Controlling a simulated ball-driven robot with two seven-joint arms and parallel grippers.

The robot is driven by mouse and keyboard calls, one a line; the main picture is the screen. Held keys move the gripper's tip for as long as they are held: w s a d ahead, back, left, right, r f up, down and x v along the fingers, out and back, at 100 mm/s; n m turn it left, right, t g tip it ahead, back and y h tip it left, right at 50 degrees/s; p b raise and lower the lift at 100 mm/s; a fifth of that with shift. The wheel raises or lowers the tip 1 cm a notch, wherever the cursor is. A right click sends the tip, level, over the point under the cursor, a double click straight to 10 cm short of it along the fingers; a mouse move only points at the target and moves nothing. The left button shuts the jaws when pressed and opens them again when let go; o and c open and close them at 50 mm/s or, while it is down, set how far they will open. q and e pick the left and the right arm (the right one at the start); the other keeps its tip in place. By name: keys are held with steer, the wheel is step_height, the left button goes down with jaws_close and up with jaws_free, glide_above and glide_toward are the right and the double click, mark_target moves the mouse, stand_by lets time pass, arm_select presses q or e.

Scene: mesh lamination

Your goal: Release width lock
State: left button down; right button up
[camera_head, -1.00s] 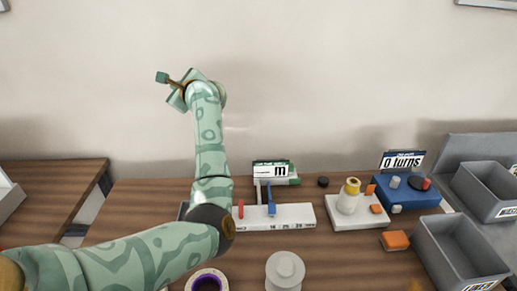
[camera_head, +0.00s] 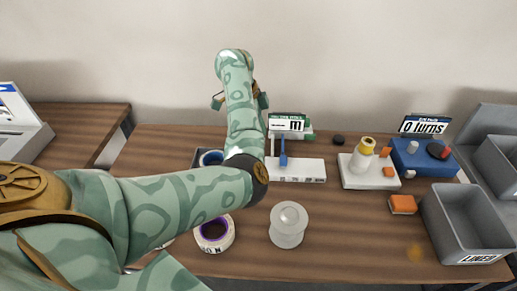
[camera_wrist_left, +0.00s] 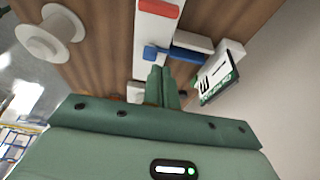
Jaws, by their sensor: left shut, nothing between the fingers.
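A white gauge bar (camera_head: 308,171) lies on the table with a blue upright lever (camera_head: 283,152) and a small display stand (camera_head: 289,123) behind it. My left arm hides the bar's left part. In the left wrist view the white bar (camera_wrist_left: 147,42) carries a red piece (camera_wrist_left: 160,8) and blue parts (camera_wrist_left: 186,54), with the display (camera_wrist_left: 222,72) to their right. I cannot tell which part is the width lock. My left gripper (camera_wrist_left: 160,88) is shut and empty, its fingertips pointing at the blue parts; contact is unclear. In the head view it is mostly hidden behind my arm. My right gripper is not in view.
A white spool (camera_head: 289,224) and a tape roll (camera_head: 214,234) stand at the front. To the right are a white block with a yellow-topped post (camera_head: 367,146), a blue turn counter (camera_head: 424,158), an orange block (camera_head: 402,204) and grey bins (camera_head: 468,222).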

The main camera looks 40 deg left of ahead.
arm_select(q)
steer(key=b+x, duration=0.4)
steer(key=x, duration=0.6)
steer(key=shift+a+b, duration=0.1)
steer(key=shift+b, duration=0.3)
steer(key=shift+s+a+f, duration=0.15)
steer(key=shift+s+a, duration=0.05)
steer(key=shift+a, duration=0.05)
steer(key=shift+s+a+r+p, duration=0.1)
steer(key=shift+s+a+p, duration=0.2)
steer(key=shift+a, duration=0.15)
steer(key=shift+s+a+r+p, duration=0.15)
steer(key=shift+s+a+p, duration=0.1)
steer(key=shift+a, duration=0.2)
steer(key=shift+s+a, duration=0.35)
steer(key=shift+a, duration=0.05)
steer(key=shift+w+f, duration=0.1)
steer(key=shift+a, duration=0.1)
